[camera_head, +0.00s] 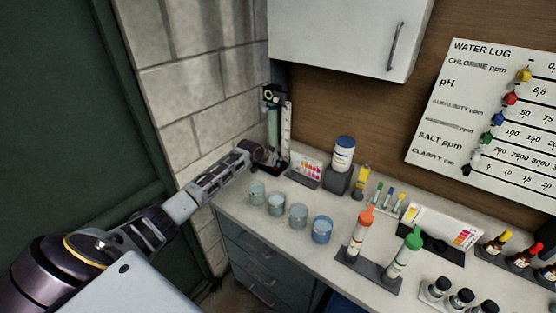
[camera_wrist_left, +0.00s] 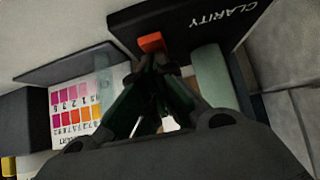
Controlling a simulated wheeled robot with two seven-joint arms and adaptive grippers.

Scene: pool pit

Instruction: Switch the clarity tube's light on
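The clarity tube (camera_head: 273,125) is a pale green upright tube in a black stand at the back left corner of the counter. In the left wrist view, its black base (camera_wrist_left: 205,22) reads "CLARITY" and carries a small orange-red switch (camera_wrist_left: 151,42); part of the green tube (camera_wrist_left: 213,75) shows beside it. My left gripper (camera_head: 268,156) is low in front of the stand. In the wrist view, the fingertips (camera_wrist_left: 157,63) meet just below the switch, with nothing seen between them. I cannot tell whether they touch it. No light shows in the tube. My right gripper is out of view.
A colour chart (camera_head: 306,170) stands right of the base; it also shows in the wrist view (camera_wrist_left: 85,112). A white jar (camera_head: 343,155) stands further right. The block wall (camera_head: 205,85) is close on the left.

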